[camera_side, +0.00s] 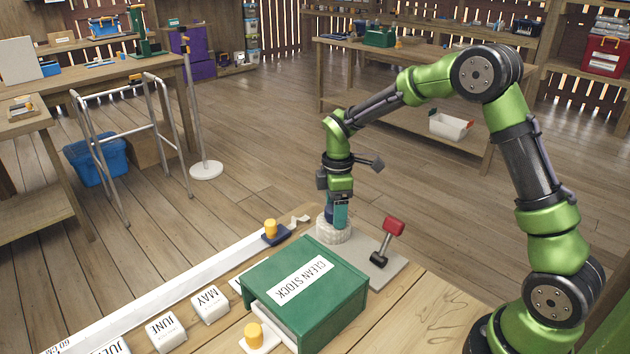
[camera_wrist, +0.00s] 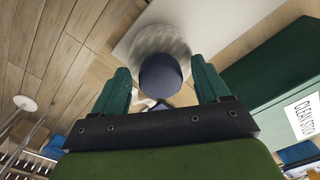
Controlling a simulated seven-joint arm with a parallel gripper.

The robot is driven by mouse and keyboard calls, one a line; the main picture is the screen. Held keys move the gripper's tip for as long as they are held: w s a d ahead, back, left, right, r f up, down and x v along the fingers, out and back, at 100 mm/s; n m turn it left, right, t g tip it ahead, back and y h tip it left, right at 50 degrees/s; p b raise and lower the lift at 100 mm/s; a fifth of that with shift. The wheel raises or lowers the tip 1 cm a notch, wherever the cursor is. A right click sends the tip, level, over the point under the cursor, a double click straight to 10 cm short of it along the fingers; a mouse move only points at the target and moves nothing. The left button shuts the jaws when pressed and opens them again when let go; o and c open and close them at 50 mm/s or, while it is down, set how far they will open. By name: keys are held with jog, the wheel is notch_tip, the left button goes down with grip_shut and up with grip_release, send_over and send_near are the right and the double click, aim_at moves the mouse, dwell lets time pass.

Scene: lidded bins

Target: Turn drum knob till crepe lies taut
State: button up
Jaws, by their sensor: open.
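The pale ribbed drum (camera_side: 334,231) stands on a grey plate at the table's far edge. Its dark blue round knob (camera_wrist: 160,76) shows in the wrist view, with the drum (camera_wrist: 158,42) behind it. My gripper (camera_side: 340,222) points down over the drum. In the wrist view its green fingers (camera_wrist: 160,68) stand open on either side of the knob, with gaps showing; contact is not visible.
A red-topped lever (camera_side: 393,227) stands right of the drum on the grey plate (camera_side: 405,265). The green CLEAN STOCK bin (camera_side: 335,310) is close in front. An orange knob on a dark blue base (camera_side: 271,236) sits by the strip. White MAY (camera_side: 210,305) and JUNE (camera_side: 166,332) blocks lie left.

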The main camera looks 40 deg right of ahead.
jog(key=shift+c, duration=0.4)
jog(key=c, duration=1)
jog(key=shift+o, duration=0.2)
jog(key=m, duration=0.5)
jog(key=shift+s+f+m, duration=0.15)
jog(key=shift+m, duration=0.15)
jog(key=m, duration=0.5)
jog(key=shift+s, duration=0.1)
jog(key=m, duration=0.6)
jog(key=shift+a, duration=0.15)
jog(key=m, duration=0.5)
jog(key=shift+a, duration=0.15)
